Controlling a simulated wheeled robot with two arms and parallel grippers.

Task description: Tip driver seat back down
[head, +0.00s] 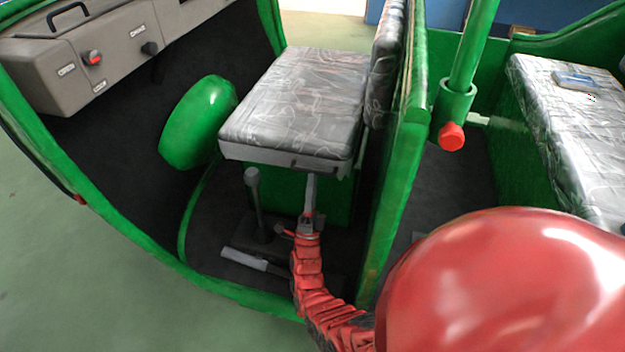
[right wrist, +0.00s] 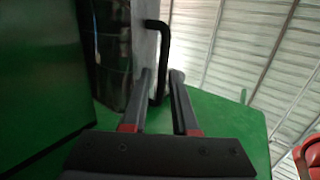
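The driver seat (head: 296,98) has a plastic-covered grey cushion and looks close to level above its green base (head: 278,184). I cannot tell whether its front edge rests fully on the base. A dark handle sits under the front edge, and in the right wrist view the handle (right wrist: 164,50) is a black bent bar. My right gripper (head: 310,190) points up at the seat's front edge from below. In the right wrist view its two fingers (right wrist: 161,80) are apart, with the lower end of the handle showing between them. My left gripper is not in view.
A green partition (head: 401,170) stands right of the seat. A lever (head: 256,200) and a grey pedal (head: 257,262) are on the dark floor. A green rounded wheel cover (head: 198,122) and the dashboard (head: 95,58) are on the left. The rear bench (head: 572,125) holds a small box.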

